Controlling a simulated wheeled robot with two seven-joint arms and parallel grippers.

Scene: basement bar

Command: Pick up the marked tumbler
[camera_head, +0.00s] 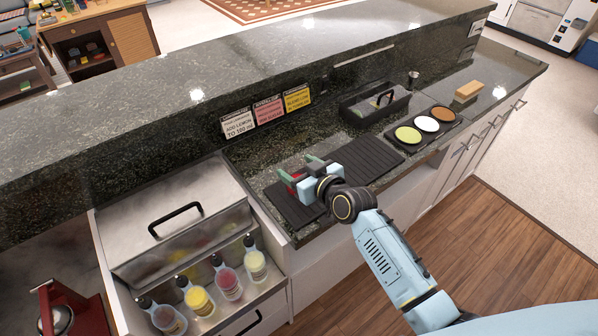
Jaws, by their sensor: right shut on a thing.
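My right gripper (299,169) reaches in from the lower right over a black ribbed mat (291,209) on the counter. Its green-tipped fingers are shut on a small red thing (292,181), which I take for the tumbler. The gripper hides most of it, and no mark can be made out. I cannot tell whether it touches the mat or is lifted. My left gripper is not in view.
A second ribbed mat (368,158), a black caddy (361,109) and a tray of three coloured dishes (445,126) lie to the right. Three label cards (268,109) stand behind. Several bottles (228,283) and a steel lidded bin (172,251) are left.

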